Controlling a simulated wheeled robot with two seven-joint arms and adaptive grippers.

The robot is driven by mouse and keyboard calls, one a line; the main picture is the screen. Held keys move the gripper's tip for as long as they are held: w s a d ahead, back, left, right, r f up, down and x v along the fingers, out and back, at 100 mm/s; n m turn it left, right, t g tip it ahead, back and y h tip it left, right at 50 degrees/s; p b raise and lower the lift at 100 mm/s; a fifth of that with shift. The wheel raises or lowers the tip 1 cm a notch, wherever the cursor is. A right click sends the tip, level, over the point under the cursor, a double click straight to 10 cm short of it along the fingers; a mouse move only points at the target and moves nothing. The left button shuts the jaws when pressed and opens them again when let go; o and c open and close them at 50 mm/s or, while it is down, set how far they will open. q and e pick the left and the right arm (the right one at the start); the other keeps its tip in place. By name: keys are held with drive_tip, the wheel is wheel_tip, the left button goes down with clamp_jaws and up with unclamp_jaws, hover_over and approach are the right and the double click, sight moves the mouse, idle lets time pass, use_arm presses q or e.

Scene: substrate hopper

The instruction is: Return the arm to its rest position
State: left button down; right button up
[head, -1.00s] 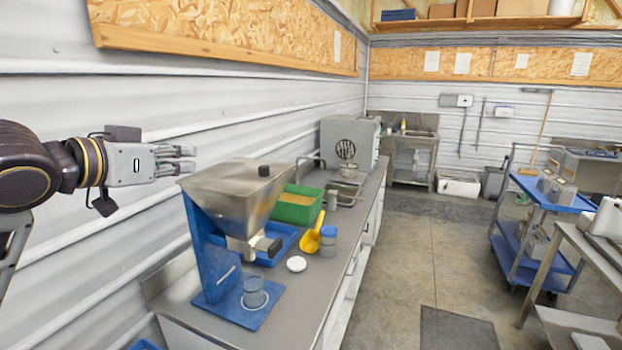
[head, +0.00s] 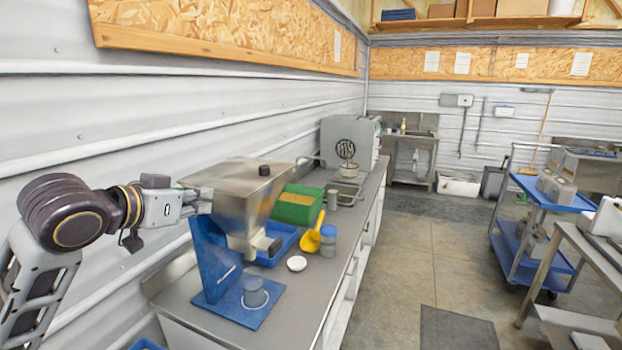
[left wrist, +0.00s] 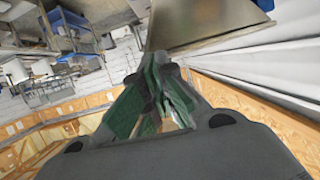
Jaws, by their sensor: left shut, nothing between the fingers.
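My left gripper (head: 200,199) is in the head view at the left, beside the upper left side of the steel hopper (head: 238,190). It is shut and holds nothing. I cannot tell whether its tips touch the hopper. The hopper sits on a blue stand (head: 218,262) on the counter. The left wrist view shows the gripper's fingers (left wrist: 160,85) close up, with the hopper's metal (left wrist: 205,22) just beyond them. My right gripper does not show.
On the steel counter (head: 322,275) are a white lid (head: 296,263), a yellow scoop (head: 312,236), a blue-lidded jar (head: 328,241), a green bin (head: 298,205) and a blue tray (head: 281,241). The grey wall runs close along the left. Open floor (head: 405,260) lies right of the counter.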

use_arm(q)
drive_tip(key=s+f+n+g+y, duration=0.1)
drive_tip(key=s+f+g, duration=0.1)
drive_tip(key=f, duration=1.2)
drive_tip(key=s+f+g+y, duration=0.2)
drive_tip(key=s+f, duration=0.1)
drive_tip(key=f, duration=1.1)
drive_tip(key=s+f+n+g+y, duration=0.15)
drive_tip(key=s+f+g, duration=0.35)
drive_tip(key=s+f, duration=1.3)
wheel_tip(320, 180, down, 34)
drive_tip(key=s+g, duration=0.2)
drive_tip(key=s+a+f, duration=0.2)
drive_tip(key=s+f, duration=0.7)
drive_tip(key=s, duration=0.2)
drive_tip(key=s+a+f, duration=0.2)
drive_tip(key=s+f, duration=0.8)
drive_tip(key=s, duration=0.1)
drive_tip(key=shift+f+g, duration=0.3)
drive_tip(key=shift+g, duration=0.1)
